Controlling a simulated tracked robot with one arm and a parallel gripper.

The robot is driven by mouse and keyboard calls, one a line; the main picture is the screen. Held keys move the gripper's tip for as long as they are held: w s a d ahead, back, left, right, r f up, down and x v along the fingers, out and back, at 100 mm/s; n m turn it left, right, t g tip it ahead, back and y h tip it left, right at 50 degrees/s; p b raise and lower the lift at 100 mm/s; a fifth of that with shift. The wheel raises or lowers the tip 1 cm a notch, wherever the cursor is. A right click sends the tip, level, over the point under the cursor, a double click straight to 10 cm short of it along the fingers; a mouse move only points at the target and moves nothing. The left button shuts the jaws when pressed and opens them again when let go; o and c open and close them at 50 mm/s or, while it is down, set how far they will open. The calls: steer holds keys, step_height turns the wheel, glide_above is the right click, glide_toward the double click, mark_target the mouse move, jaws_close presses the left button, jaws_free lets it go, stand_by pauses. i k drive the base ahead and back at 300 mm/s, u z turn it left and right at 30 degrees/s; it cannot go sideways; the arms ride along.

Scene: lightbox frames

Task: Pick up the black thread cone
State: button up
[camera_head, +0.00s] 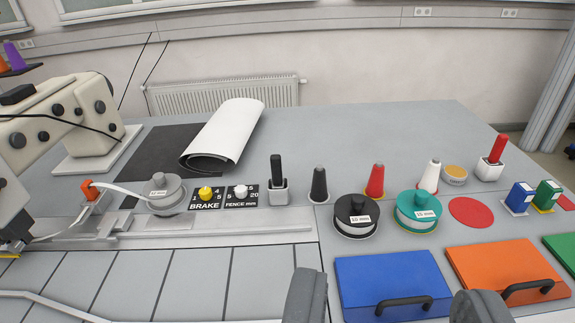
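My gripper (392,288) shows as two dark grey fingers at the bottom edge. They are wide apart with nothing held between them. The cone lies farther off, beyond the fingers and above the left one in the picture.
A black reel (355,222) stands just right of and nearer than the cone. A blue lidded box (392,280) and an orange one (508,268) lie in front. Grey table behind the cone is clear.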

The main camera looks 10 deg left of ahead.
mark_target(319, 193)
steer(key=u, duration=0.2)
steer(key=i, duration=1)
steer(key=u, duration=0.25)
